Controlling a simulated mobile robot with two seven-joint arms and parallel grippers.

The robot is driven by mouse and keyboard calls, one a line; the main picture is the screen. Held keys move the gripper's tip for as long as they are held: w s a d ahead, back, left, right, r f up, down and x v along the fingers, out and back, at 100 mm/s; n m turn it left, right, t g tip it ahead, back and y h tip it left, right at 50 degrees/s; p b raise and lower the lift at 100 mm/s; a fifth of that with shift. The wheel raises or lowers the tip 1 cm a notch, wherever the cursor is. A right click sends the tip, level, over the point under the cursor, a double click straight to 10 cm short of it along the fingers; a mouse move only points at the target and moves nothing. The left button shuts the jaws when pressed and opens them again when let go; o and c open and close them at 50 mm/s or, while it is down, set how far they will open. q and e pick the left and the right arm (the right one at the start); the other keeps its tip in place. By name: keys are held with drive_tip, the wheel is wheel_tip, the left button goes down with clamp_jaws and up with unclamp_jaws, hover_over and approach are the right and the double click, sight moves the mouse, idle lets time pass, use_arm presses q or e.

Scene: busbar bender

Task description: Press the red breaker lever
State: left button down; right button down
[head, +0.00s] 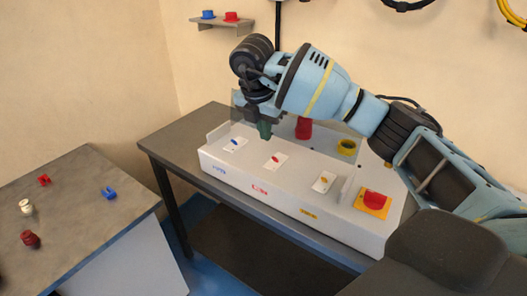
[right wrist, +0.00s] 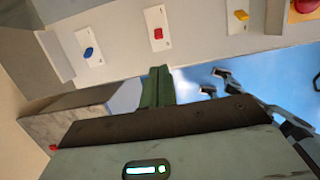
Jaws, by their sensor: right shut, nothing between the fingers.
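The red breaker lever (head: 276,159) sits on a white plate, in the middle of a row on the sloped top of a light grey box (head: 237,182). In the right wrist view the red lever (right wrist: 158,33) is just beyond my fingertips, with a visible gap between them in the picture. My right gripper (head: 264,132) is shut and empty, with green fingers pointing down over the box behind the lever. It also shows in the right wrist view (right wrist: 157,72). My left gripper is not in view.
A blue lever (head: 235,142) and a yellow lever (head: 323,181) flank the red one. A red button on a yellow base (head: 374,201) is at the box's right. A transparent panel (head: 330,140) stands behind. Small parts lie on a grey table (head: 85,205) at left.

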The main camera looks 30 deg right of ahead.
sight(270, 166)
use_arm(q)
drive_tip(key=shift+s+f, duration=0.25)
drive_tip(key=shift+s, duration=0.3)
use_arm(e)
drive_tip(key=x, duration=1)
drive_tip(key=shift+s+f, duration=0.1)
drive_tip(key=shift+s, duration=0.05)
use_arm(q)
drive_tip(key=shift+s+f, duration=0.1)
